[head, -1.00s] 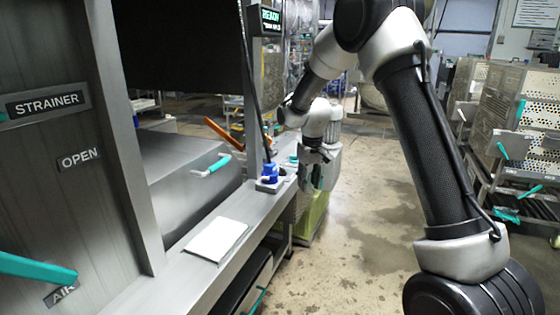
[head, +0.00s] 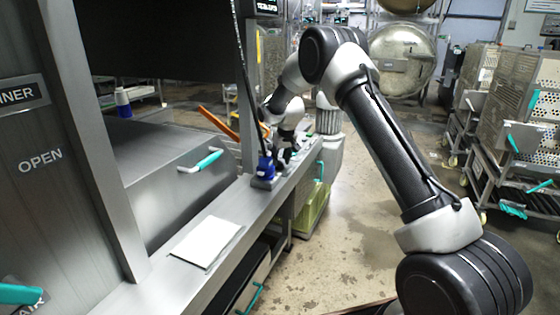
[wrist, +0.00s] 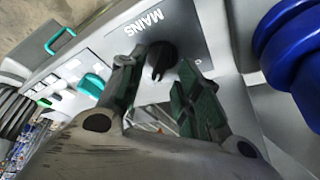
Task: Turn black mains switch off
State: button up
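The black mains switch (wrist: 160,57) is a round knob with a raised grip bar, on a light panel below the label MAINS (wrist: 147,20) in the wrist view. My gripper (wrist: 157,68) is open, its two dark green fingers apart with the knob showing between their tips. I cannot tell whether either finger touches it. In the head view my gripper (head: 284,154) is low over the far end of the steel ledge, right beside a blue part (head: 265,167). The switch itself is hidden there.
A large blue part (wrist: 292,45) is close on the right in the wrist view. A green-teal button (wrist: 91,85) and a teal handle (wrist: 60,40) lie to the left. A white sheet (head: 206,243) lies on the ledge. Open floor (head: 350,240) is to the right.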

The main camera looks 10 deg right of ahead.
jog(key=shift+x, duration=0.8)
grip_shut()
